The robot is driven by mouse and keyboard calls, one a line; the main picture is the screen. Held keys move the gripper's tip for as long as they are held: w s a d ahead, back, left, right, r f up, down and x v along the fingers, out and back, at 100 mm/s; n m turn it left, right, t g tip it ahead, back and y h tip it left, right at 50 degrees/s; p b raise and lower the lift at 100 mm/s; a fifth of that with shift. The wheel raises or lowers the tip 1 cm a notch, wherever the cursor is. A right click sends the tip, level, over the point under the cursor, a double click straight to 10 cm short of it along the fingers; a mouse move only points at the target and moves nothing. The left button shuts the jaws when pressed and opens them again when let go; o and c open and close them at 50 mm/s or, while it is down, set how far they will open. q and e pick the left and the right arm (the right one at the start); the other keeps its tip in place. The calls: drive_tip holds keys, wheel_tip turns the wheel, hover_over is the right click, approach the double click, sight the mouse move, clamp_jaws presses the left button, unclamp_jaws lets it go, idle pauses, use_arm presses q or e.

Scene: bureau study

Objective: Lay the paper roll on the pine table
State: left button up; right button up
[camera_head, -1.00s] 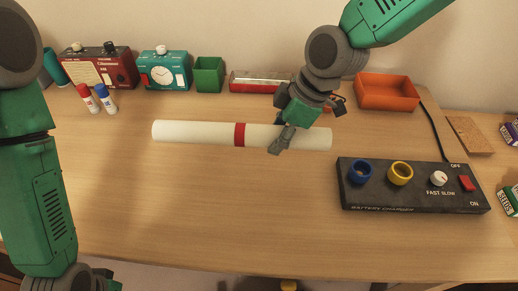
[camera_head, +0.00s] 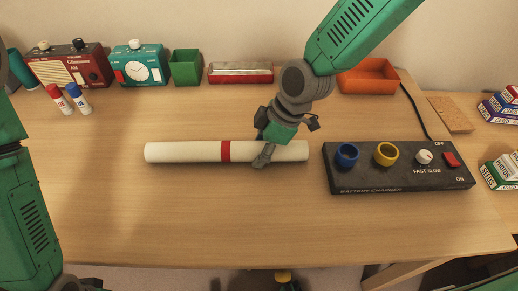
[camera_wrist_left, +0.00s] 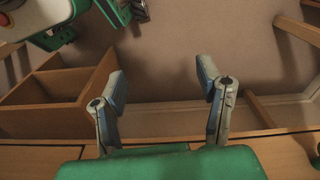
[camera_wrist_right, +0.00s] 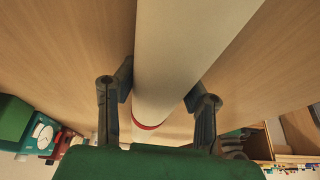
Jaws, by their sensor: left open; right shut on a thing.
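The paper roll (camera_head: 190,152) is a long white tube with a red band round its middle. It lies level, left to right, over the pine table (camera_head: 200,215), very low; I cannot tell whether it touches the top. My right gripper (camera_head: 266,148) is shut on the roll to the right of the band. In the right wrist view the roll (camera_wrist_right: 185,50) passes between both fingers (camera_wrist_right: 160,90). My left gripper (camera_wrist_left: 160,78) is open and empty, over the floor near a wooden edge; in the head view it is mostly cut off at the lower left.
A black battery charger (camera_head: 375,182) stands right of the roll. Behind are a red radio (camera_head: 70,68), a teal clock (camera_head: 140,66), a green pot (camera_head: 186,68), a red tray (camera_head: 240,74) and an orange tray (camera_head: 368,77). Glue sticks (camera_head: 70,100) stand left. The front tabletop is clear.

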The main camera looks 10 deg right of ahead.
drive_tip(key=shift+f, duration=0.25)
drive_tip(key=o, duration=0.9)
drive_tip(key=shift+s+d, duration=0.15)
drive_tip(key=shift+o, duration=1.3)
drive_tip(key=shift+d+f, duration=0.1)
drive_tip(key=shift+f, duration=0.1)
drive_tip(key=shift+r, duration=0.4)
drive_tip(key=p+v, duration=0.2)
drive_tip(key=v, duration=1)
drive_tip(key=shift+r+p, duration=0.1)
drive_tip(key=shift+p, duration=0.3)
